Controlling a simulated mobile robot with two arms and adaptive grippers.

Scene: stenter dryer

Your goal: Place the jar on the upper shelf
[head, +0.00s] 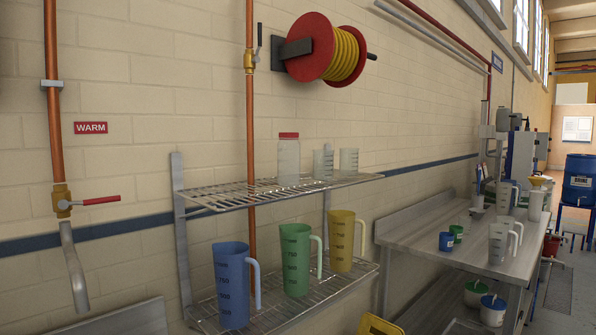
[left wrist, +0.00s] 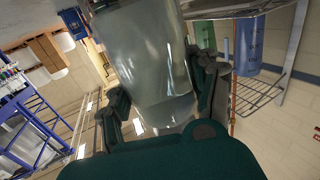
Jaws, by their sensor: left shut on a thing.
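My left gripper (left wrist: 162,100) is shut on a clear, see-through container (left wrist: 145,60) in the left wrist view, with one finger on each side. Part of the container runs past the top edge; no lid is visible, and I cannot tell if it is a jar. Neither gripper shows in the head view. The wire upper shelf (head: 235,195) is on the wall. A clear jar with a red lid (head: 289,160) stands upright on it, left of two clear beakers (head: 323,163) (head: 349,161).
Blue (head: 231,285), green (head: 295,262) and yellow (head: 341,242) jugs stand on the lower shelf (head: 280,310). The upper shelf's left part is bare. A copper pipe (head: 251,120) runs behind the shelves. A steel bench (head: 425,237) with jugs and cups stands at right.

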